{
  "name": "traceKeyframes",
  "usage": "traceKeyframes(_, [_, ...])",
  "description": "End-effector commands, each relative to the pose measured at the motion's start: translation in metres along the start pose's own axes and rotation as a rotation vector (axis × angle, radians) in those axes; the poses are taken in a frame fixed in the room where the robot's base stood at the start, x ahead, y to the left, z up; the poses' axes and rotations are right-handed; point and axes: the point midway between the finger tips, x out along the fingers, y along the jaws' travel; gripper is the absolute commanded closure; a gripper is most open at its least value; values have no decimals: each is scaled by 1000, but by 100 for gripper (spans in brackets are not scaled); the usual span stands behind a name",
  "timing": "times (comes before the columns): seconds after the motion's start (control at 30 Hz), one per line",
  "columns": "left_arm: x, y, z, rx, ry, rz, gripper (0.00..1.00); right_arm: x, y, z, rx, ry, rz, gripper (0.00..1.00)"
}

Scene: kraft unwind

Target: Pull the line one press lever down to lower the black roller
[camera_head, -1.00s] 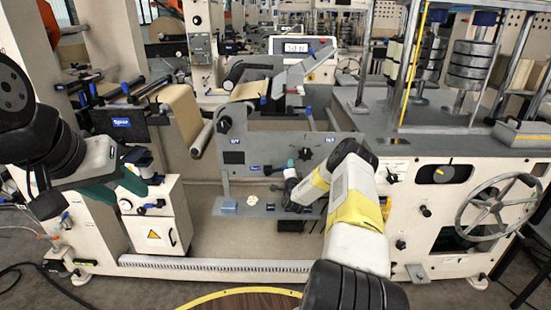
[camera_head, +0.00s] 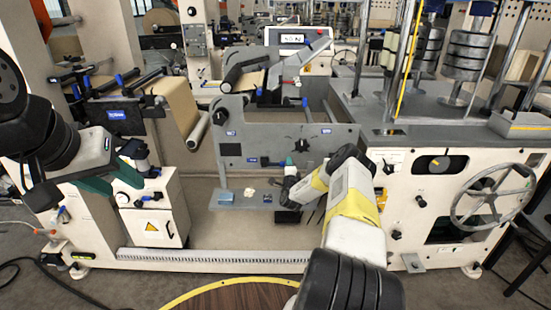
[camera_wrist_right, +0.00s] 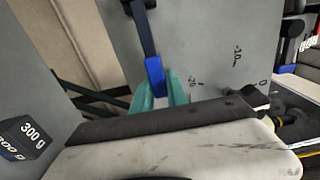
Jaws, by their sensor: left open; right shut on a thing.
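The press lever (camera_wrist_right: 146,35) is a dark bar with a blue end in the right wrist view, in front of a grey side plate (camera_wrist_right: 205,45) with scale marks. My right gripper (camera_wrist_right: 158,95) has its teal fingertips shut around the blue end. In the head view my right gripper (camera_head: 289,168) is at the lower right of the grey plate, and the arm hides much of the contact. A black roller (camera_head: 243,75) lies above the plate's upper edge. My left gripper (camera_head: 132,178) is at the left, open, beside a white cabinet; I see nothing held in it.
A black 300 g weight (camera_wrist_right: 25,138) shows at the lower left of the wrist view. A round knob (camera_head: 302,145) is on the plate close to my right gripper. A handwheel (camera_head: 493,196) is at the right, and the white cabinet (camera_head: 155,215) at the left.

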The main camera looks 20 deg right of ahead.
Motion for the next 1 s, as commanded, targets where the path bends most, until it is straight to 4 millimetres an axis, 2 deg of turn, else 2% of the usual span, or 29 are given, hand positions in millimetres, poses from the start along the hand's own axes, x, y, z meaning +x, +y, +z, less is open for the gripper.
traceKeyframes(0.07, [0,0,0,0,0,0,57,-2,5,1,4,-1,10,100])
traceKeyframes(0.1, [0,0,0,0,0,0,57,-2,5,1,4,-1,11,78])
traceKeyframes(0.2, [0,0,0,0,0,0,57,-2,4,1,3,-1,10,60])
traceKeyframes(0.57, [0,0,0,0,0,0,57,-4,2,0,1,-1,6,60])
traceKeyframes(0.67, [0,0,0,0,0,0,57,-13,3,0,1,-1,7,60])
traceKeyframes(1.0, [0,0,0,0,0,0,57,-67,3,0,2,-1,8,60])
